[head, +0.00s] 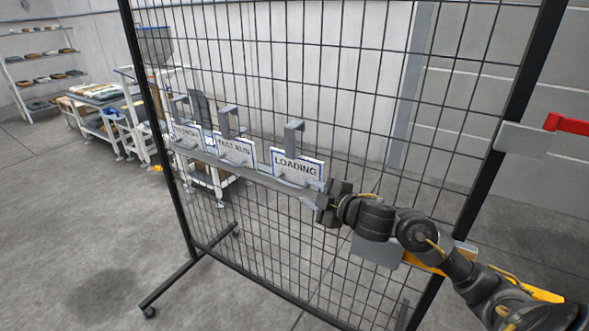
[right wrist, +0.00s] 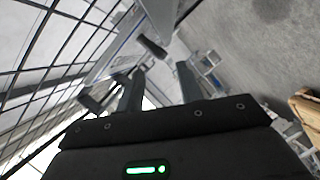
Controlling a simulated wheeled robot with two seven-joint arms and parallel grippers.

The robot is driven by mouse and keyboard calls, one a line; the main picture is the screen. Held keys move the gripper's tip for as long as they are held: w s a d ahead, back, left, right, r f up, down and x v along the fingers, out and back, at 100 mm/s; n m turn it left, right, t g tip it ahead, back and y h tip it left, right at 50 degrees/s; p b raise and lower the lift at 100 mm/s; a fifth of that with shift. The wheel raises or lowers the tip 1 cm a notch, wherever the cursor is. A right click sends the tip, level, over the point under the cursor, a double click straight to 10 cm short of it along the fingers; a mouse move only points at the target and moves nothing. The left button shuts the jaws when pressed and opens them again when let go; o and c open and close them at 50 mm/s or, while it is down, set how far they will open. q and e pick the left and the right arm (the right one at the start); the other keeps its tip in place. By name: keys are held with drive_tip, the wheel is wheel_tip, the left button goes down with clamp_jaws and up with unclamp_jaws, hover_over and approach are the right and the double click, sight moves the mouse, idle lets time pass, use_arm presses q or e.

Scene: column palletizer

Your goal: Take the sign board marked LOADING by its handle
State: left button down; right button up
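The LOADING sign board (head: 297,170), white with a blue border, stands upright on a grey rail on the mesh panel. A grey hooked handle (head: 293,135) rises above it. My right gripper (head: 322,204) is just right of the board's lower right corner, near the rail's end. In the right wrist view my right gripper (right wrist: 160,74) shows two dark fingers spread apart, with no board clearly held between them. A dark bar-like piece (right wrist: 152,46) shows beyond the fingertips; I cannot tell which part it is. My left gripper is not in view.
The TEST RUN board (head: 235,150) and another board (head: 187,133) share the grey rail (head: 250,174) to the left. A red strap (head: 570,124) is at far right. Grey floor (head: 90,240) is open at left.

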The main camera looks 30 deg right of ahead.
sight(298, 188)
drive_tip(key=p+x, duration=0.1)
drive_tip(key=x, duration=0.4)
drive_tip(key=shift+w+f, duration=0.1)
drive_tip(key=shift+f, duration=0.1)
drive_tip(key=shift+d, duration=0.1)
clamp_jaws()
